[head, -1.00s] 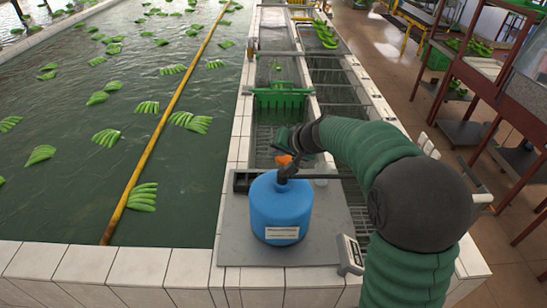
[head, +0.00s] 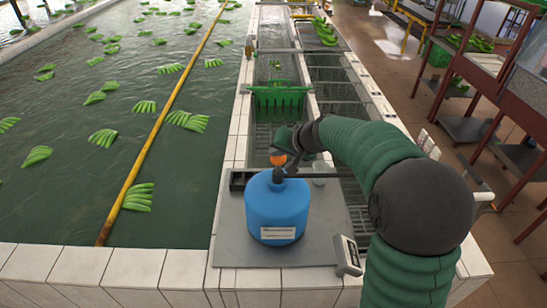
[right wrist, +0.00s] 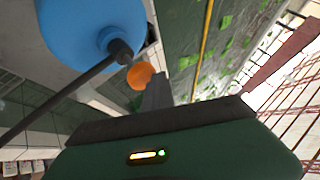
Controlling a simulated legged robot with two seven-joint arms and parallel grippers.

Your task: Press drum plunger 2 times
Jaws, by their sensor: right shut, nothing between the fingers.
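The blue drum (head: 277,208) with a white label stands upright on a grey plate. On its top is a dark pump with an orange plunger knob (head: 278,159) and a dark rod reaching to the right. My right gripper (head: 283,142) is shut and empty, just above and behind the knob. In the right wrist view the orange knob (right wrist: 141,75) and the blue drum (right wrist: 85,30) show just beyond the grey finger (right wrist: 158,90). I cannot tell whether the finger touches the knob. My left gripper is not in view.
A small scale-like device (head: 347,255) stands at the plate's right edge. A green crate (head: 280,98) sits in the channel behind the drum. A water tank with floating banana bunches (head: 140,196) and a yellow pole (head: 160,135) lies left.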

